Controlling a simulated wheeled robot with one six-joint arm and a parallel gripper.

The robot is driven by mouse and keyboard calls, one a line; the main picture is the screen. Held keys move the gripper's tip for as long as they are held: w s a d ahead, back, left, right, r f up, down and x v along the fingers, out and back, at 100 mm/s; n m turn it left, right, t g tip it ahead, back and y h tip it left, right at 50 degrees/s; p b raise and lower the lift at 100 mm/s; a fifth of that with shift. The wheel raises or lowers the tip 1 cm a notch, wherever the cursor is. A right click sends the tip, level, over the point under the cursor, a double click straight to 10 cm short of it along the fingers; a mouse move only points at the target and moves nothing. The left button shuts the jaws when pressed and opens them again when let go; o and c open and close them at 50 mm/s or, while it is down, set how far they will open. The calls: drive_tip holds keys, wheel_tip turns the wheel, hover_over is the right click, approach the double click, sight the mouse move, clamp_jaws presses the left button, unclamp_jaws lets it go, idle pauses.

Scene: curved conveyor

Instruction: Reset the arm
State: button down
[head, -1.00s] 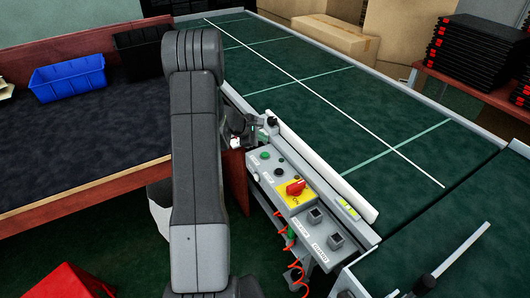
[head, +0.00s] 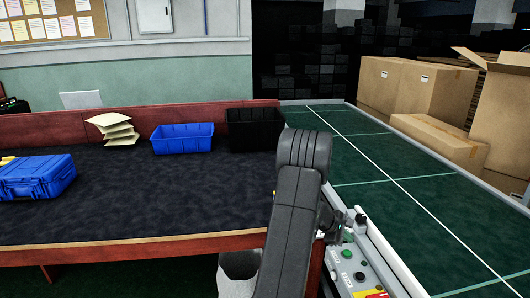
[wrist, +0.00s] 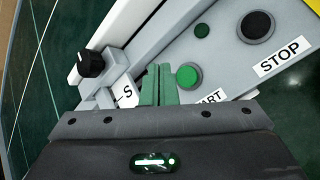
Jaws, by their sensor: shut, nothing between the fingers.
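My arm (head: 293,215) reaches out over the near end of the control panel in the head view, bent at its elbow. My gripper (wrist: 157,84) shows in the wrist view as two green-tinted fingers pressed together with nothing between them. The fingertips appear just left of the green start button (wrist: 188,76); whether they touch the panel I cannot tell. In the head view my gripper is mostly hidden behind my arm.
The grey control panel (head: 338,268) runs along the green conveyor (head: 400,195). A black stop button (wrist: 257,26) and black knob (wrist: 90,63) are near the fingers. A dark-topped table (head: 150,205) holds a blue case (head: 38,178), a blue bin (head: 182,138) and a black bin (head: 254,130).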

drive_tip(key=p, duration=0.3)
wheel_tip(320, 180, up, 5)
drive_tip(key=shift+r+p, duration=0.2)
drive_tip(key=shift+p, duration=0.7)
